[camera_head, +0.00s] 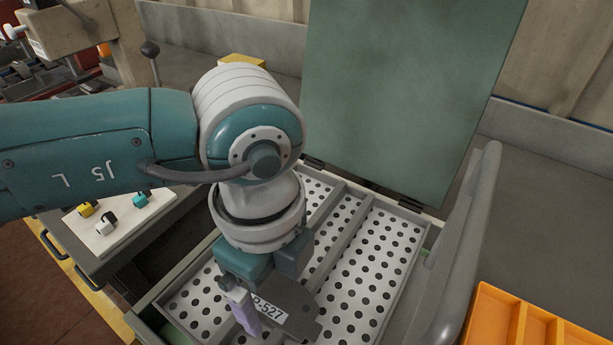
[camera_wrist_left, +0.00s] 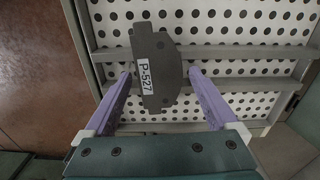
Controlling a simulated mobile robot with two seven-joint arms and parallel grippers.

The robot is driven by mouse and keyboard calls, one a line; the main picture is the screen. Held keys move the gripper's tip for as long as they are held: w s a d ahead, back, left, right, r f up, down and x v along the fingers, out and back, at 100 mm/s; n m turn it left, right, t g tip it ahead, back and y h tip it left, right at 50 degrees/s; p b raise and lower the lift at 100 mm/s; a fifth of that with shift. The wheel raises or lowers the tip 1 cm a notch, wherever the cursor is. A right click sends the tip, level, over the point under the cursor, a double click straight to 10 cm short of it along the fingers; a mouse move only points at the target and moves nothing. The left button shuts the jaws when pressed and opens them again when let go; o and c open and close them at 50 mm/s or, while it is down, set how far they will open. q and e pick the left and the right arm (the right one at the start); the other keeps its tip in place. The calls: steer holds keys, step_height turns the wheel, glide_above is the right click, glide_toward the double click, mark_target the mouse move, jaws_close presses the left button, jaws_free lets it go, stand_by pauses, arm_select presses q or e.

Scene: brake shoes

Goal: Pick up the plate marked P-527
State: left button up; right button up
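The plate marked P-527 (camera_head: 300,306) is a dark grey piece with a white label. It is over the white perforated tray floor of an open box (camera_head: 388,240). In the left wrist view the plate (camera_wrist_left: 155,60) shows its label and curved edge between my two purple fingers. My left gripper (camera_wrist_left: 160,78) is open, one finger on each side of the plate, with a small gap on each side. In the head view my left gripper (camera_head: 245,308) hides part of the plate. I cannot tell the height between fingertips and plate. My right gripper is not in view.
The box's green lid (camera_head: 405,90) stands open behind it. Grey divider rails (camera_head: 345,235) cross the tray. An orange compartment bin (camera_head: 545,318) is at the lower right. A white board (camera_head: 118,222) with small coloured knobs lies at the left.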

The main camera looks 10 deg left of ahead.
arm_select(q)
jaws_close()
stand_by(0.5)
steer(key=shift+r, duration=0.1)
